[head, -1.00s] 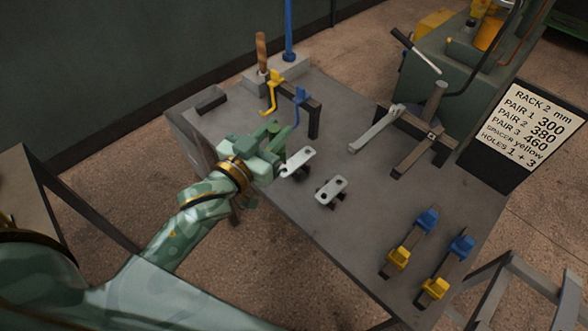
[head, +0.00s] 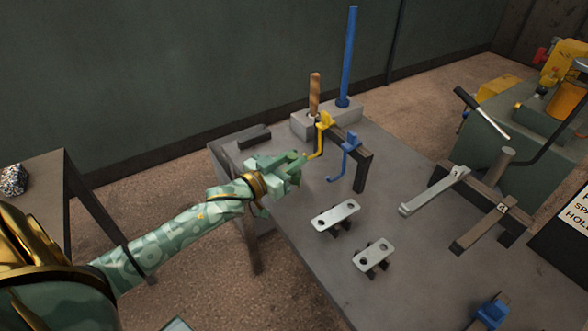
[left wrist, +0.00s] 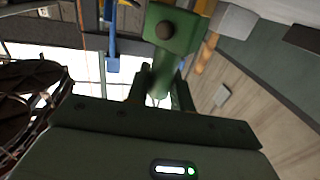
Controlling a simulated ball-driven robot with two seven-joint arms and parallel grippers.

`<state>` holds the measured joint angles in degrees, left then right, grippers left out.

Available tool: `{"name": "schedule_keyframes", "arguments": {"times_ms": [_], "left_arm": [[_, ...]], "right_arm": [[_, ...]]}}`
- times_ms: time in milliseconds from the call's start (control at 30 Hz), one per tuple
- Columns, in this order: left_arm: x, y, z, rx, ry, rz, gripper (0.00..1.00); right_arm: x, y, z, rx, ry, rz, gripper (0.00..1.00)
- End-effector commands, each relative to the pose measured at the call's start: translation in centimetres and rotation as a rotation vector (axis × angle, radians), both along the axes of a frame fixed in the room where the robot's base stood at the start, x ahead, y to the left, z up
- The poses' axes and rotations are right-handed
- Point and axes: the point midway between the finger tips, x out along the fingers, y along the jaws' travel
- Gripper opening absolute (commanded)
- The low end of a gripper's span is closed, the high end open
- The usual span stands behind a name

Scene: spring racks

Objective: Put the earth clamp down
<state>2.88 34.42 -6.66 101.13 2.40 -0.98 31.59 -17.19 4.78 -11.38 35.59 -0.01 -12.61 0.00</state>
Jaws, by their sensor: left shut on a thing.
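My left gripper (head: 282,172) is above the table's left edge, just left of the hooks. It is shut on the green earth clamp, which blends with the green gripper in the head view. In the left wrist view the earth clamp (left wrist: 180,35) is a green block with a dark round knob, between the fingers (left wrist: 160,92). The clamp appears raised above the table (head: 300,240); its lower side is hidden. My right gripper is not in view.
A yellow hook (head: 322,130) and a blue hook (head: 347,155) hang on a dark bracket close right of the gripper. Two plates with holes (head: 336,214) (head: 373,254) stand nearer. A grey block (head: 330,115) holds a blue rod (head: 348,55). A dark bar (head: 254,137) lies at the back left corner.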

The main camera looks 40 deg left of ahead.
Motion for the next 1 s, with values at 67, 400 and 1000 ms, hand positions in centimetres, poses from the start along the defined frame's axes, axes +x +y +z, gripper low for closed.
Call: {"name": "schedule_keyframes", "arguments": {"times_ms": [67,400,1000], "left_arm": [[0.0,0.0,-1.9,0.000,0.004,0.000,0.00],[0.0,-0.1,-1.8,-0.001,0.000,0.000,0.00],[-2.4,0.4,-1.5,0.000,0.004,0.000,0.45]], "right_arm": [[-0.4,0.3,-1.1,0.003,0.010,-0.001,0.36],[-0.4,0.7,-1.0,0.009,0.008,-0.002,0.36],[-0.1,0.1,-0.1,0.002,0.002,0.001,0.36]]}}
